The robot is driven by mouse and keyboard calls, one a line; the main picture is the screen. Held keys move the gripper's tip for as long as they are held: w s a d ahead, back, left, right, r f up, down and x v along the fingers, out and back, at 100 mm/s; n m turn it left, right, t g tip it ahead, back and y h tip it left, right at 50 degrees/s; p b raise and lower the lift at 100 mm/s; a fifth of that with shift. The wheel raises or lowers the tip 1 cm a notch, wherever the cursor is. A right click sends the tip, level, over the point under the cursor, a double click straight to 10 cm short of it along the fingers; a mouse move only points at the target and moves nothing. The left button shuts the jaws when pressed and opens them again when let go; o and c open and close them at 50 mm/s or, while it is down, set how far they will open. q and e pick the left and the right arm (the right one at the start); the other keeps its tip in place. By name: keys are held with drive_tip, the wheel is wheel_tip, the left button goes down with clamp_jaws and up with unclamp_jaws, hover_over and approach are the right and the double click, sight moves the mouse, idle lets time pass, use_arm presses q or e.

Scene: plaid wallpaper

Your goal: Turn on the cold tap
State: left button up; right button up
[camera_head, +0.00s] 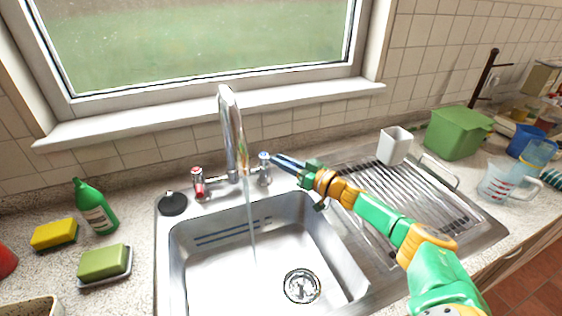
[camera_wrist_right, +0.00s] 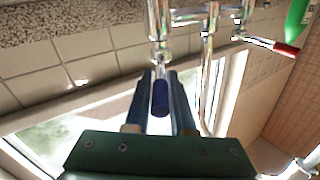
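The cold tap (camera_head: 264,168), with a blue mark on its handle, stands at the right of the tall chrome spout (camera_head: 232,130). The hot tap (camera_head: 198,184), with a red mark, is at the left. A stream of water (camera_head: 250,225) falls from the spout into the sink. My right gripper (camera_head: 274,158) reaches the cold tap from the right. In the right wrist view, the blue handle (camera_wrist_right: 160,97) lies between its two fingers, close to both; I cannot tell whether they press on it. The red-tipped handle (camera_wrist_right: 285,48) shows apart at the right. My left gripper is not in view.
The steel sink (camera_head: 165,270) has a drainer rack (camera_head: 375,200) to its right, under my right arm. A white cup (camera_head: 396,146), green bin (camera_head: 456,134) and measuring jug (camera_head: 503,182) stand right. A green bottle (camera_head: 95,208) and sponges (camera_head: 54,234) are left.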

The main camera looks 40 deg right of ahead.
drive_tip(key=o, duration=0.4)
drive_tip(key=shift+c, duration=0.2)
drive_tip(key=v, duration=0.7)
drive_tip(key=shift+f, duration=0.1)
